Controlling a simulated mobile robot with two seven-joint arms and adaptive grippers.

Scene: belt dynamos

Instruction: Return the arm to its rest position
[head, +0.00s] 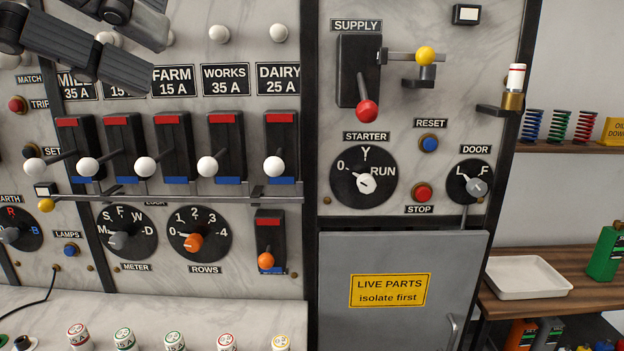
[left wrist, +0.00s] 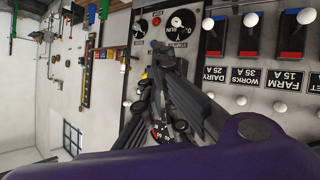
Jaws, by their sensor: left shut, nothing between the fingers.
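My left gripper (head: 125,62) shows in dark grey at the top left of the head view. It is shut with nothing in it, in front of the panel's upper part, and covers parts of the MILL label (head: 75,84) and its neighbour. It hangs above the row of feeder switches and appears apart from their white-knobbed levers (head: 88,167). My right gripper is in neither view.
The marble panel carries several protruding levers, including the red-knobbed SUPPLY lever (head: 367,110) and yellow-knobbed bar (head: 425,56). A horizontal rail (head: 230,194) runs below the switches. A grey door (head: 400,320) is closed. A white tray (head: 525,291) sits on a wooden bench at right.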

